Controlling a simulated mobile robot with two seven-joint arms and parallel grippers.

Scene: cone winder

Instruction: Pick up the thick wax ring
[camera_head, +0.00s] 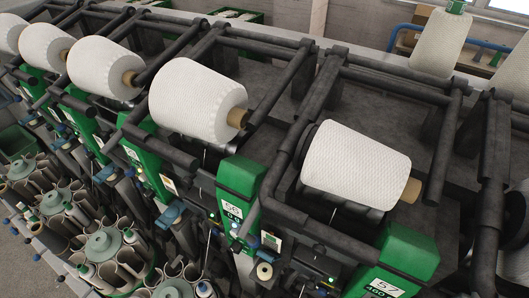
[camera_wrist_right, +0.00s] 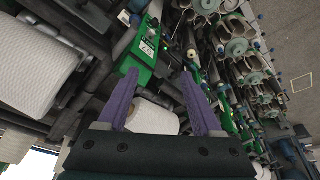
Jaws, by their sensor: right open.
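A small cream-coloured ring (camera_head: 264,271), which looks like the wax ring, sits low on the winder front between the units marked 56 and 57. A small pale round part (camera_wrist_right: 192,53) shows in the right wrist view just beyond the right fingertip; I cannot tell whether it is the same ring. My right gripper (camera_wrist_right: 160,72) has two purple fingers spread apart, with nothing gripped. A white roll (camera_wrist_right: 153,117) shows behind the gap between the fingers, and I cannot tell how far away it is. My left gripper is in neither view, and my right gripper is outside the head view.
Large white yarn cones (camera_head: 358,163) lie in a row along the winder, among dark bars and rails. Green unit housings (camera_head: 408,251) stick out at the front. Crowded bobbin holders (camera_head: 103,243) stand at lower left. Open floor (camera_wrist_right: 289,40) shows at the right of the wrist view.

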